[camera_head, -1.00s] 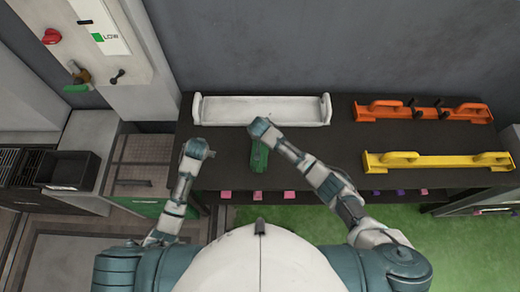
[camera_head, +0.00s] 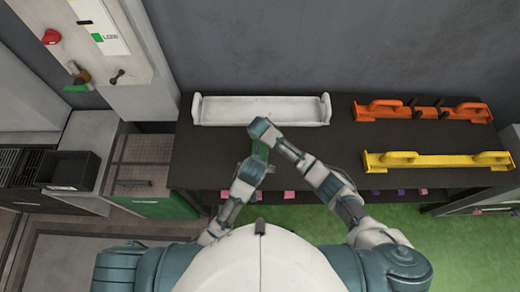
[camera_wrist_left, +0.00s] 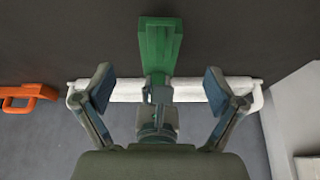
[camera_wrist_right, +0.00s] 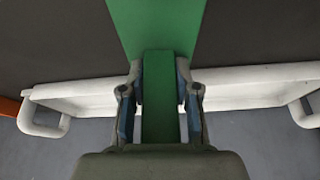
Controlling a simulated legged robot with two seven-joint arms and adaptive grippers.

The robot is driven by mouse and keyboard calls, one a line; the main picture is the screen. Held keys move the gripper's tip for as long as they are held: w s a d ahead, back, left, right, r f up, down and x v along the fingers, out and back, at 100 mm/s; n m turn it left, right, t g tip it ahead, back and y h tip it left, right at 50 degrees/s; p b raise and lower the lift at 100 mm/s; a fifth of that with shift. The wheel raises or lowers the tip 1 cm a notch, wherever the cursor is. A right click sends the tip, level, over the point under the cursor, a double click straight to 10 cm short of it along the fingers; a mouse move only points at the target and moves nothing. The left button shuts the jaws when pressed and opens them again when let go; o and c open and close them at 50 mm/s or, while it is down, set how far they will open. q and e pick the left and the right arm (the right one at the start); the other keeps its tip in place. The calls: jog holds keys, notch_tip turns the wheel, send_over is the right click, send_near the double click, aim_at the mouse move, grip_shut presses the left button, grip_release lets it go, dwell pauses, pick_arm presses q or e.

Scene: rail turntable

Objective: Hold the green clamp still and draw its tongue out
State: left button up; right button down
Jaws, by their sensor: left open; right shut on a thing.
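The green clamp (camera_head: 261,150) lies on the dark table, mostly hidden under my arms in the head view. The right wrist view shows its wide body (camera_wrist_right: 155,25) and a narrower green part between the fingers. My right gripper (camera_wrist_right: 158,75) is shut on that narrower part. My left gripper (camera_wrist_left: 158,82) is open, one finger on either side of the clamp's line, apart from it. In the left wrist view the wide green body (camera_wrist_left: 160,42) lies beyond the fingertips, and my right gripper shows between the fingers. I cannot tell which part is the tongue.
A white tray-like holder (camera_head: 265,110) stands at the back of the table (camera_head: 340,150). An orange piece with handles (camera_head: 420,111) and a yellow one (camera_head: 430,160) lie at the right. The table between the clamp and these pieces is clear apart from my right arm.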

pick_arm(q)
jog(key=x, duration=0.7)
jog(key=shift+f, duration=0.1)
pick_arm(e)
jog(key=shift+d+f, duration=0.1)
jog(key=shift+f, duration=0.05)
pick_arm(q)
grip_shut()
jog(key=shift+s, duration=0.1)
jog(key=shift+s+a+f, duration=0.1)
jog(key=shift+s+a, duration=0.1)
jog(key=shift+s, duration=1.5)
jog(key=shift+s+a, duration=0.2)
jog(key=shift+s, duration=1.5)
jog(key=shift+o, duration=0.6)
grip_release()
jog(key=shift+w, duration=0.1)
